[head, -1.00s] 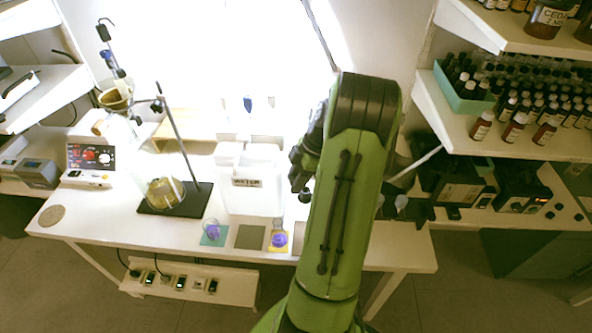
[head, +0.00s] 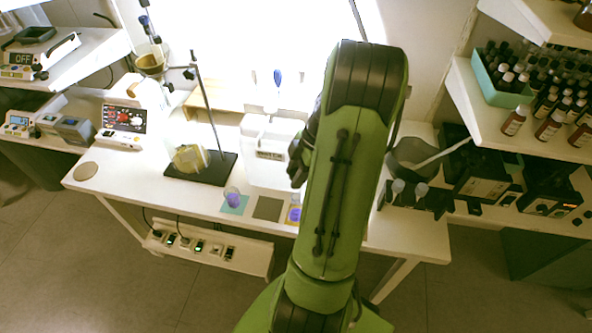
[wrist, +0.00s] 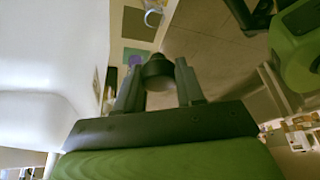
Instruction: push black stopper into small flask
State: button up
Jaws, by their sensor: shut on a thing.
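My gripper (wrist: 157,78) is shut on a black stopper (wrist: 158,68), which sits between the fingertips in the wrist view. In the head view the fingertips and stopper are hidden behind my green arm. A small glass vessel with purple contents (head: 233,198) stands on a teal mat. Another with blue-purple contents (head: 295,213) stands on a yellow mat, close to my arm. I cannot tell which is the small flask. The wrist view shows a glass rim (wrist: 152,18) and a purple patch (wrist: 135,60) beyond the stopper, apart from it.
A white tank (head: 270,170) stands behind the mats. An empty dark mat (head: 268,208) lies between the two vessels. A stand on a black base (head: 200,168) is at left. A grey bowl (head: 412,158) and several small items stand right of my arm.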

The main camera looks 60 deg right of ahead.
notch_tip(320, 180, down, 6)
jog(key=b, duration=0.5)
jog(key=shift+r, duration=0.1)
jog(key=shift+f+b, duration=1.5)
jog(key=shift+b, duration=0.55)
dwell(1.0)
jog(key=o, duration=1.1)
jog(key=shift+r, duration=0.15)
jog(key=p+v, duration=0.6)
jog(key=v, duration=0.9)
jog(key=shift+r, duration=0.25)
jog(key=shift+d, duration=0.1)
